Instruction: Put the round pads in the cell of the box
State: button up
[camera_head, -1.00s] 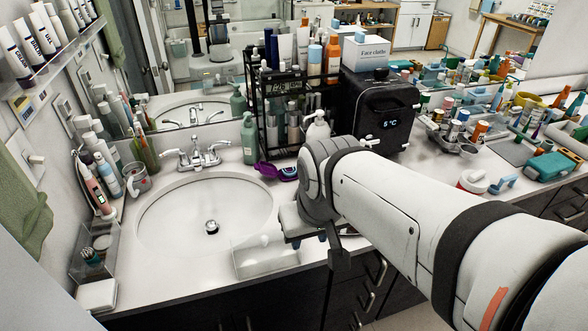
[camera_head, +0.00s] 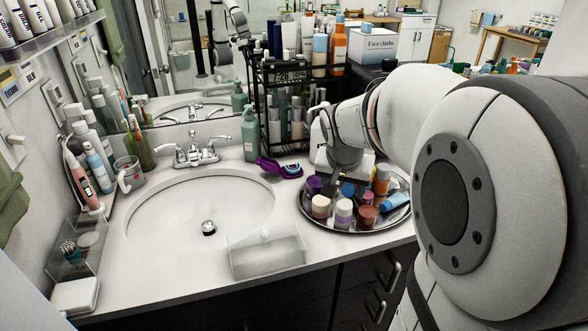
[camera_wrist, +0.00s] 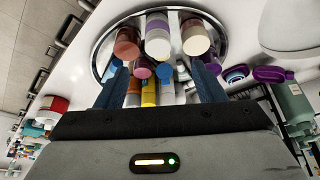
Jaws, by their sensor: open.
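I cannot make out round pads for certain. A clear organizer (camera_head: 72,265) at the left end of the counter has compartments. It holds a green-tipped bundle (camera_head: 69,250) and a pale round item (camera_head: 88,240). A clear lidded box (camera_head: 266,257) stands at the counter's front edge before the sink. My gripper (camera_wrist: 158,75) is open in the wrist view. Its dark fingers are apart over a round metal tray (camera_head: 355,232) of small bottles and jars. I see nothing clamped between them. In the head view its fingertips are partly hidden among the tray's items.
The tray's items include a white-capped jar (camera_head: 320,206), a blue tube (camera_head: 395,201) and an orange bottle (camera_head: 381,180). A purple item (camera_head: 268,166), green pump bottle (camera_head: 250,135) and black rack (camera_head: 284,110) stand behind. The sink basin (camera_head: 200,212) is empty.

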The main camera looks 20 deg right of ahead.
aim_at(345, 204)
jog(key=x, duration=0.8)
jog(key=shift+w+d+f, duration=0.2)
jog(key=shift+d+f, duration=0.1)
jog(key=shift+d, duration=0.05)
grip_shut()
